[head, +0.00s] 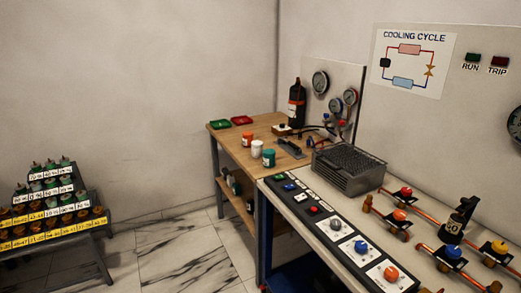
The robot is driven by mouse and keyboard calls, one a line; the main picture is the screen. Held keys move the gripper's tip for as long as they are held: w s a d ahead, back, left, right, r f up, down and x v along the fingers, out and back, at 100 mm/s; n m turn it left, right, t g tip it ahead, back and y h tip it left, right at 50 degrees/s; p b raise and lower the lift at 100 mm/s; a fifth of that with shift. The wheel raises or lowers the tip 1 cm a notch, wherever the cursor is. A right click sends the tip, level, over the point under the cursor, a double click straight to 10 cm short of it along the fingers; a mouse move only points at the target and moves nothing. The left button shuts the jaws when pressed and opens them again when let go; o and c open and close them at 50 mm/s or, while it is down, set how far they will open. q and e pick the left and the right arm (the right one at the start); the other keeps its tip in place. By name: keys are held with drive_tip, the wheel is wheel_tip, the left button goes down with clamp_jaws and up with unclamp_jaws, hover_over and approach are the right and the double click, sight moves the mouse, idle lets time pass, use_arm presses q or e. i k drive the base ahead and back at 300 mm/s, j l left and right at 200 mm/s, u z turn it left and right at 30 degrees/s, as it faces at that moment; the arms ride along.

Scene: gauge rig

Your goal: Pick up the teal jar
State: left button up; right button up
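The teal jar (269,158) stands upright on the near part of the wooden bench (233,134), close to its front edge. It is small in this view. A white jar (256,149) stands just behind it to the left, and an orange and white jar (247,139) stands a little farther left. Neither of my grippers shows in the head view.
A grey wire-like basket (348,167) and a control panel strip (328,228) are right of the jars. A dark tool (291,149) lies beside the teal jar.

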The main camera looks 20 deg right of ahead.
sight(269, 154)
drive_tip(key=i+z, duration=0.2)
drive_tip(key=i, duration=0.2)
drive_tip(key=i+j+z, duration=0.15)
drive_tip(key=i, duration=0.25)
drive_tip(key=i+j+z, duration=0.2)
drive_tip(key=i, duration=0.2)
drive_tip(key=i+j+z, duration=0.55)
drive_tip(key=i+z, duration=0.15)
drive_tip(key=i, duration=0.1)
